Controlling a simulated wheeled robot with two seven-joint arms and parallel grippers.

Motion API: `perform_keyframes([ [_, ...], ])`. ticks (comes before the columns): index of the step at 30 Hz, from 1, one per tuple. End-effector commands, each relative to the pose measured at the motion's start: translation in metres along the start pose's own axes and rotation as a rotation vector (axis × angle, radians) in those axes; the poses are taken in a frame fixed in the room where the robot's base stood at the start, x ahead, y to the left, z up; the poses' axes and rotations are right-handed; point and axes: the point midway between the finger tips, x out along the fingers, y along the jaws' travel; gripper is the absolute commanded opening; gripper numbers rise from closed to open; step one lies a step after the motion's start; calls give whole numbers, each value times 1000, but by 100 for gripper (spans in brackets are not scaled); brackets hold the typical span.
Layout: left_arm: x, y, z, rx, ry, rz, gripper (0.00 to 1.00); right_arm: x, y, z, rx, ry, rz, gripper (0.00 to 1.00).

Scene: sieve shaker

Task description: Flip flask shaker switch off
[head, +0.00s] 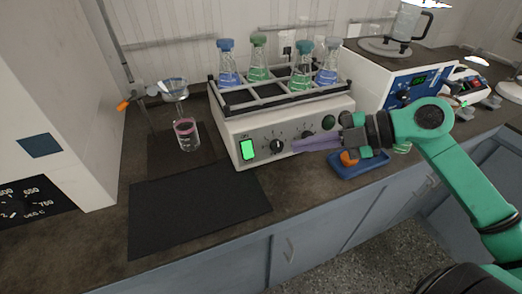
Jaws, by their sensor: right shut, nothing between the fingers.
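The flask shaker (232,130) stands on the dark bench and carries several flasks of blue and green liquid in its top rack. Its switch (247,150) is at the left end of the front panel and glows green. My right gripper (296,146) comes in from the right in front of the panel, its fingers shut and empty. The fingertips point left, near the panel's knobs and to the right of the switch, apart from it. Part of the panel's right side is hidden behind the gripper. My left gripper is not in view.
A black mat (195,211) lies in front at the left. A beaker of pink liquid (186,136) stands left of the shaker under a funnel (174,88). A blue tray (372,168) sits below my right gripper. A white instrument (376,78) stands at the right.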

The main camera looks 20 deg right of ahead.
Motion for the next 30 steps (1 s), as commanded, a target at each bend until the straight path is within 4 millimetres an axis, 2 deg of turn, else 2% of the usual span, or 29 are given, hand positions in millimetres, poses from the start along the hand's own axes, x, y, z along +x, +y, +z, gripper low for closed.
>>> perform_keyframes([
  [9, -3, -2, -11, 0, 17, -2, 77, 58, 1, -1, -5, 1, -3, 0],
  [17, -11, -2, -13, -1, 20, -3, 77, 92, 3, -1, -5, 0, 3, 0],
  [21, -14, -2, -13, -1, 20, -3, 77, 109, 3, 16, -1, 1, 5, 0],
  [24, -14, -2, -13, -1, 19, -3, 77, 117, 1, 25, 1, -1, 3, 0],
  [30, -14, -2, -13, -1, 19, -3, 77, 122, -1, 29, -1, 0, -1, 0],
])
